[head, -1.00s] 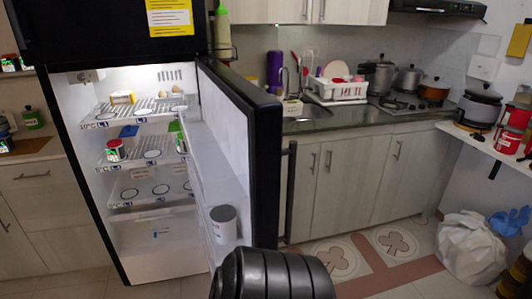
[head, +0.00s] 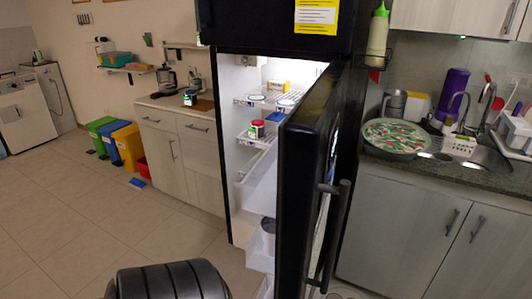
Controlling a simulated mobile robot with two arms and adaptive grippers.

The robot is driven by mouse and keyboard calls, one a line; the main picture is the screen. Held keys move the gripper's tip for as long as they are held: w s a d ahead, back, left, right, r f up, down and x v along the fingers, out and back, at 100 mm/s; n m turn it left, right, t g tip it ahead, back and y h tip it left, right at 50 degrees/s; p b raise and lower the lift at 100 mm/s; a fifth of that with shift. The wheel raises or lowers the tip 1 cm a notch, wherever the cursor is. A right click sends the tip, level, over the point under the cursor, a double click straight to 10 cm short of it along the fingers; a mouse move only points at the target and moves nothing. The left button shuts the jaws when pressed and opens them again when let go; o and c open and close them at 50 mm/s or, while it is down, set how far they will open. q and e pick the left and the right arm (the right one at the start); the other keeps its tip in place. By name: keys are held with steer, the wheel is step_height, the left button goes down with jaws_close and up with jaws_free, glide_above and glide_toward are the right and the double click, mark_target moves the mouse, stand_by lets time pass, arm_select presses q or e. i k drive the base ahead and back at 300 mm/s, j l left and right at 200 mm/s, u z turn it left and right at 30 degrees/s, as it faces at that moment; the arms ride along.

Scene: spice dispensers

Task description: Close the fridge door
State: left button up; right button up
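The black fridge (head: 273,33) stands in the middle of the head view with its lower door (head: 307,180) standing open toward me. The door's dark vertical handle (head: 332,235) is on the side facing right. Inside the fridge, a red-topped jar (head: 257,129) and a yellow item (head: 278,86) sit on white shelves. A grey cup (head: 268,229) stands in the inner door shelf. A black ribbed rounded part, probably mine, shows at the bottom edge. Neither gripper is in view.
Green, yellow and blue bins (head: 128,145) stand along the left wall. A low cabinet (head: 176,150) stands left of the fridge. The counter (head: 450,177) with a sink is on the right.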

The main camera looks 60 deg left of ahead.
mark_target(289, 192)
steer(key=i+u, duration=0.2)
steer(key=u, duration=0.2)
steer(key=i+l+u, duration=0.1)
steer(key=u, duration=0.3)
steer(key=i+l+u, duration=0.1)
steer(key=u, duration=0.3)
steer(key=i+l+u, duration=0.25)
steer(key=u, duration=0.2)
steer(key=i+l+u, duration=0.1)
steer(key=u, duration=0.3)
steer(key=l, duration=0.1)
